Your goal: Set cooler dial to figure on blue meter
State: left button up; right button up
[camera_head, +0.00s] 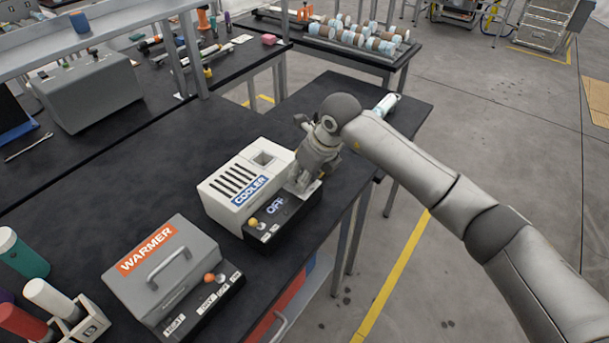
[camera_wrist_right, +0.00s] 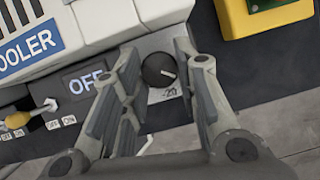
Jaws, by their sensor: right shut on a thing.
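The white cooler (camera_head: 247,185) stands on the dark bench, with a blue COOLER label (camera_head: 249,190) and a black control strip. Its display (camera_head: 275,206) reads OFF; the display also shows in the wrist view (camera_wrist_right: 86,81). The round black cooler dial (camera_wrist_right: 159,70) has a pale pointer mark, with "-20" printed below it. My right gripper (camera_head: 306,184) reaches down over the strip's right end, hiding the dial in the head view. I cannot make out a blue meter. My left gripper is not in view.
A yellow-knobbed lever (camera_head: 253,222) sits at the strip's left end. A grey warmer (camera_head: 162,269) stands nearer, left of the cooler. A yellow device (camera_wrist_right: 262,15) lies close to the dial. The bench (camera_head: 120,175) behind the warmer is clear.

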jog(key=shift+s+a+m+t+h+b, duration=0.1)
jog(key=shift+m+t+h+b, duration=0.2)
jog(key=shift+m+b, duration=0.65)
jog(key=shift+a+m+t+h+b, duration=0.15)
jog(key=shift+m+h+b, duration=0.35)
jog(key=shift+m, duration=0.75)
jog(key=shift+d, duration=0.15)
jog(key=o, duration=1)
jog(key=shift+r, duration=0.1)
